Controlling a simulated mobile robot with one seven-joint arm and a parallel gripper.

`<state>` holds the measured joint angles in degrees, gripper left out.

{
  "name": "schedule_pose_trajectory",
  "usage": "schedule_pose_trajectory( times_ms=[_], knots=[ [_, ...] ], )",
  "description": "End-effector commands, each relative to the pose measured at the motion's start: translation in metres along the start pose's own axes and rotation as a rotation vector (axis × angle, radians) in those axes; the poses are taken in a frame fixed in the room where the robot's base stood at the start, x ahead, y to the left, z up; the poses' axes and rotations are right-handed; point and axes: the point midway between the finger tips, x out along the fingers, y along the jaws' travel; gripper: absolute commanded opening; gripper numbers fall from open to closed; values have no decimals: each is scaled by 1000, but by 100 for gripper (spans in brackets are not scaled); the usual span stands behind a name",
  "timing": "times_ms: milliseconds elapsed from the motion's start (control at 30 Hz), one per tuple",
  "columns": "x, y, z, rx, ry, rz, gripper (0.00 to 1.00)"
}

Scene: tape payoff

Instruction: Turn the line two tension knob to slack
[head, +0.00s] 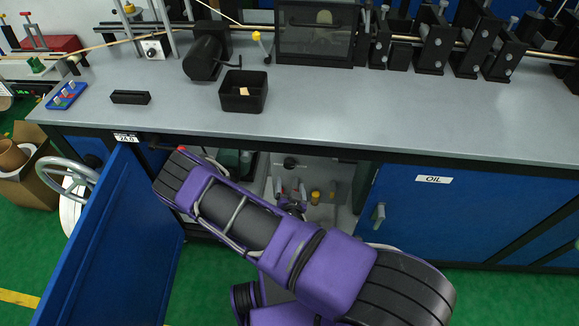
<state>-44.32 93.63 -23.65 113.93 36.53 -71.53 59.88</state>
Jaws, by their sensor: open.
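No knob in the head view can be read as line two's. A dark round fitting (290,163) shows on the pale back wall inside the open cabinet under the bench. No slack mark is legible on either. My purple and black arm reaches across the front of the open cabinet and covers part of its inside.
The grey bench (360,110) has clear room at middle and right. A black bin (243,91) and a black block (130,97) sit at left. The open blue door (115,245) stands left of my arm. The door marked OIL (433,180) is shut at right.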

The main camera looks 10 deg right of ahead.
Motion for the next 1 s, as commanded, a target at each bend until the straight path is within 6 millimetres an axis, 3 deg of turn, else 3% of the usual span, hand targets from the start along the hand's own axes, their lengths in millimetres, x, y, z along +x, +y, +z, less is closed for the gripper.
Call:
schedule_pose_trajectory(
  times_ms=[300,500,700,1000],
  knots=[
    [72,0,2,-1,0,-2,84],
    [108,0,2,1,0,-2,84],
    [126,-1,1,1,-1,-1,84],
    [128,-1,0,0,-1,0,84]
  ],
)
